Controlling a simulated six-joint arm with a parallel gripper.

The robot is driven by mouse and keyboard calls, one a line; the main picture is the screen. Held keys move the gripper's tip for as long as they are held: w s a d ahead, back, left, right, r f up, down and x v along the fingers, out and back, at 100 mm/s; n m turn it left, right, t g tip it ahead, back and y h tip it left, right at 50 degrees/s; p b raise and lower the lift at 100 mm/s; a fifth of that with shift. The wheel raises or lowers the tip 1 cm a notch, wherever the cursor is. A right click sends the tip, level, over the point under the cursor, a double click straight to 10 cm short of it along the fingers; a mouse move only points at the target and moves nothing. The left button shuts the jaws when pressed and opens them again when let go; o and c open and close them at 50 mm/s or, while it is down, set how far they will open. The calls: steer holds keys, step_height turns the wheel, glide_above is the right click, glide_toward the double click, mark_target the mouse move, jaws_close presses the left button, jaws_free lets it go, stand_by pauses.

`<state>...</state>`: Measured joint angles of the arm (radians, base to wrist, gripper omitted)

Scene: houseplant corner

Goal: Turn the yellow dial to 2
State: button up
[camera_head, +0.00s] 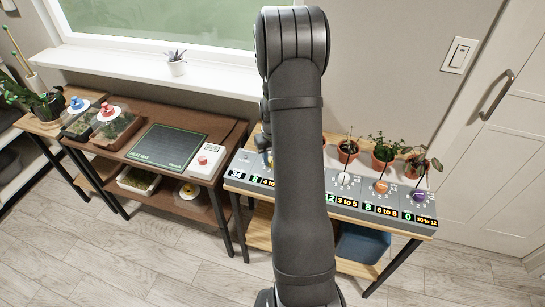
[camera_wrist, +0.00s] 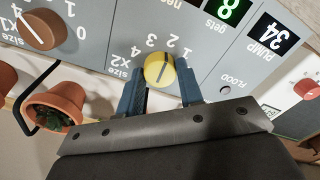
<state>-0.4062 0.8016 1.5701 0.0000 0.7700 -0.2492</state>
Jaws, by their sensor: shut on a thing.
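In the wrist view the yellow dial (camera_wrist: 155,72) sits on a grey panel, seen upside down, with the numbers 1 to 4 around it. The thin line on its face leans towards the 2, though its exact aim is hard to read. My gripper (camera_wrist: 160,88) is shut on the dial, with one blue finger on each side. The display next to the dial reads gets 8 (camera_wrist: 229,11), and the pump display (camera_wrist: 273,38) reads 34. In the head view my arm hides much of the panel (camera_head: 340,203) and most of my gripper.
An orange-brown dial (camera_wrist: 40,31) and a potted plant (camera_wrist: 55,108) are close to my gripper. Further dials, one white (camera_head: 345,178), one orange (camera_head: 381,187) and one purple (camera_head: 420,195), line the panel.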

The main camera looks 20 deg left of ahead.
steer(key=shift+m, duration=0.3)
steer(key=o, duration=1)
step_height(320, 180, up, 17)
steer(key=shift+r, duration=0.2)
steer(key=shift+f, duration=0.15)
step_height(320, 180, down, 17)
steer(key=shift+f, duration=0.1)
stand_by(0.7)
